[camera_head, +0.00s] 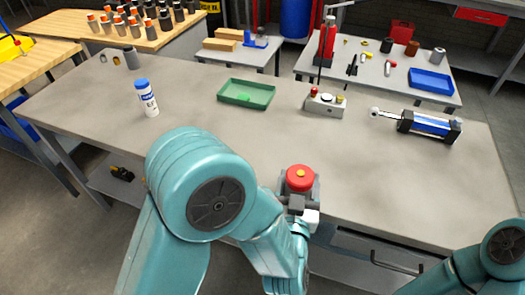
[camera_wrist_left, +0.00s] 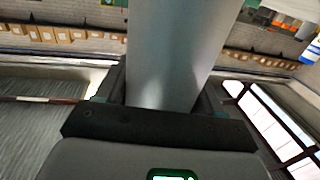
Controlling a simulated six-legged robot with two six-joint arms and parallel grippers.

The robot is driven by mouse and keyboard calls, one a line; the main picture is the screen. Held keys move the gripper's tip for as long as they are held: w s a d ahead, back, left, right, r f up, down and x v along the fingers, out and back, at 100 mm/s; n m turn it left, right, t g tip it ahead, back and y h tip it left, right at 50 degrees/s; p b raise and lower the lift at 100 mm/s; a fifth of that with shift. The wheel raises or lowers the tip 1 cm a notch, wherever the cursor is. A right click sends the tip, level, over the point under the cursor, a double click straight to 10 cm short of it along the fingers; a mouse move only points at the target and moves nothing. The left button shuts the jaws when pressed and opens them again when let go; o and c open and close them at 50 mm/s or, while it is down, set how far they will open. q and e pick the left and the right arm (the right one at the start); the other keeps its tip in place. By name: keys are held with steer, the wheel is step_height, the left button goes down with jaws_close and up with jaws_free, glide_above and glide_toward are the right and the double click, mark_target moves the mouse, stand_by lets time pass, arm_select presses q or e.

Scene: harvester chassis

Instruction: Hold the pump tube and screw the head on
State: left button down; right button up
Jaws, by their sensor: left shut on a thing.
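My left gripper (camera_head: 301,207) is shut on a grey tube (camera_wrist_left: 176,50), the pump tube, at the near edge of the workbench. In the left wrist view the smooth tube stands between the two fingers (camera_wrist_left: 160,98). In the head view a round red piece with a yellow centre (camera_head: 299,177) sits at the upper end of what I hold. I cannot tell whether it is a separate head or part of the tube. My right arm shows at the lower right, but its gripper is outside the picture.
On the workbench (camera_head: 200,150) are a white bottle with a blue cap (camera_head: 148,100), a green tray (camera_head: 246,93), a grey block with coloured knobs (camera_head: 324,103) and a blue-black cylinder (camera_head: 428,126). The bench's middle and right front are clear.

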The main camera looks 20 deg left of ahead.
arm_select(q)
steer(key=shift+s+d+f, duration=0.25)
steer(key=shift+s+d, duration=0.05)
steer(key=shift+s, duration=0.1)
